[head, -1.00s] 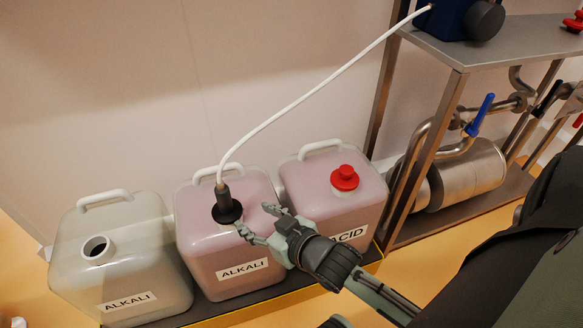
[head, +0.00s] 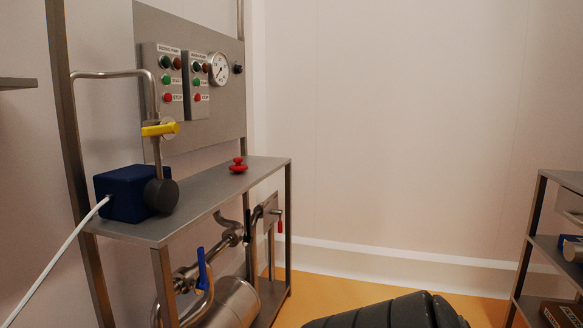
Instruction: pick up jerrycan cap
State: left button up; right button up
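A red cap with a raised knob (head: 238,166) sits on the grey metal shelf top (head: 205,192) of the rack, near its back right part. It looks like the cap of the open jerrycan, though no jerrycan is in view now. Nothing touches it but the shelf. Neither of my grippers is in view. A dark ribbed part, which seems to be one of my arms, shows at the bottom edge.
A blue pump (head: 125,193) with a white hose stands on the shelf's left, below a yellow-handled valve (head: 159,129). A control panel (head: 190,80) rises behind. Pipes and a steel cylinder (head: 228,303) lie below. Another rack (head: 537,225) stands far right, with open floor between.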

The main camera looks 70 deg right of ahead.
aim_at(238, 169)
jog(key=l+z, duration=0.2)
jog(key=z, duration=1.8)
jog(key=i+l, duration=0.25)
jog(key=l, duration=0.15)
jog(key=i+l+u, duration=0.1)
jog(key=i+l, duration=0.15)
jog(key=l, duration=0.15)
